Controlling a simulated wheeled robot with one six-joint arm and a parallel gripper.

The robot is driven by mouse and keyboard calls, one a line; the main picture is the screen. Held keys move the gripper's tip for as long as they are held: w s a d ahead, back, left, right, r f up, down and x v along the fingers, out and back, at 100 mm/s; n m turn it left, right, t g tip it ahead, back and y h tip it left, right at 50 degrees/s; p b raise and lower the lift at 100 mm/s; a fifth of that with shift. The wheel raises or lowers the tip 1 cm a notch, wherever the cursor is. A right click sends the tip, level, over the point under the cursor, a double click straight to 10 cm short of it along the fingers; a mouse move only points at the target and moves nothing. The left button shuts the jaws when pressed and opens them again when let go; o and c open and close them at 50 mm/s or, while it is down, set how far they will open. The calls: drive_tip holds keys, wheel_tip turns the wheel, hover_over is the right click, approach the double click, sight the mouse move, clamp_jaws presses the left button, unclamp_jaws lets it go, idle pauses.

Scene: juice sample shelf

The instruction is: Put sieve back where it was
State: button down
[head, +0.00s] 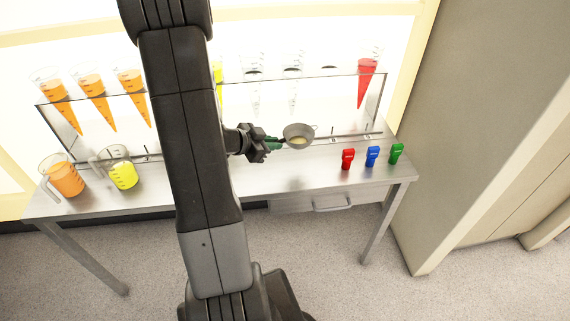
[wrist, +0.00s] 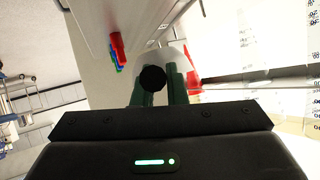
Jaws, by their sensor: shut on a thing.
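From the head view I cannot tell exactly how high the sieve is above the tabletop.
The steel table (head: 290,180) carries a rack of cones, several orange and one red (head: 368,80). An orange jug (head: 65,178) and a yellow jug (head: 122,172) stand left. Red (head: 348,159), blue (head: 372,156) and green (head: 396,153) clips stand right. The front middle is bare.

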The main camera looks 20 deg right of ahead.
wheel_tip(320, 180, down, 10)
drive_tip(key=shift+r+b, duration=0.2)
drive_tip(key=shift+b, duration=0.65)
drive_tip(key=shift+f, duration=0.15)
drive_tip(key=c, duration=1.5)
unclamp_jaws()
drive_tip(key=shift+o, duration=0.2)
drive_tip(key=shift+r, duration=0.2)
drive_tip(key=shift+a+r, duration=0.15)
drive_tip(key=shift+a, duration=0.1)
drive_tip(key=v, duration=1.1)
drive_tip(key=shift+r+p, duration=0.2)
drive_tip(key=shift+p, duration=0.25)
